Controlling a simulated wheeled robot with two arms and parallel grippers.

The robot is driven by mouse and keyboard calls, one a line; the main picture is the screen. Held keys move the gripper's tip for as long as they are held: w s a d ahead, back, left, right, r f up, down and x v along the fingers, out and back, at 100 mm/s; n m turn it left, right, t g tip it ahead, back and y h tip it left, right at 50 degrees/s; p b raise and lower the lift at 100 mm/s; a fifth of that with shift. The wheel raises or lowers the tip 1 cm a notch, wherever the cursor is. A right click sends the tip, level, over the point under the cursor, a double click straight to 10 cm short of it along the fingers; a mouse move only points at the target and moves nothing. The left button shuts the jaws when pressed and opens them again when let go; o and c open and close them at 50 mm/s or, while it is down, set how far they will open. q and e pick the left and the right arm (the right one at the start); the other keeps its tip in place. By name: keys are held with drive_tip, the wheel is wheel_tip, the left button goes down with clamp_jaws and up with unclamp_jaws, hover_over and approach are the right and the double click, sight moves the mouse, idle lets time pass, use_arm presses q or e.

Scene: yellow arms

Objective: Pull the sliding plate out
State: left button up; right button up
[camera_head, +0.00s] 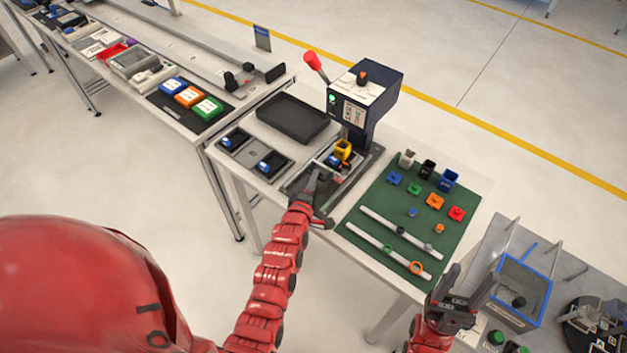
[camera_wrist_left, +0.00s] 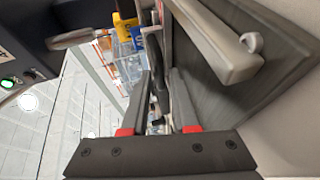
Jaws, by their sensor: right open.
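The press (camera_head: 362,98) has a dark body, a red-knobbed lever and a dark base (camera_head: 303,184) at the table's front. A light grey bar (camera_head: 325,167) lies over the base; a similar bar shows large in the left wrist view (camera_wrist_left: 215,42). I cannot clearly tell the sliding plate apart from the base. My left gripper (camera_head: 318,180) is low over the base, in front of the yellow part (camera_head: 343,149). In the wrist view its fingers (camera_wrist_left: 162,75) are apart, with a dark shape between or behind them; contact is unclear. My right gripper (camera_head: 465,284) is open and empty at lower right.
A green mat (camera_head: 385,215) with rails and several coloured parts lies to the right. A blue-edged bin (camera_head: 522,291) stands beyond my right gripper.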

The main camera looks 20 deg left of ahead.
use_arm(q)
clamp_jaws()
idle(1.3)
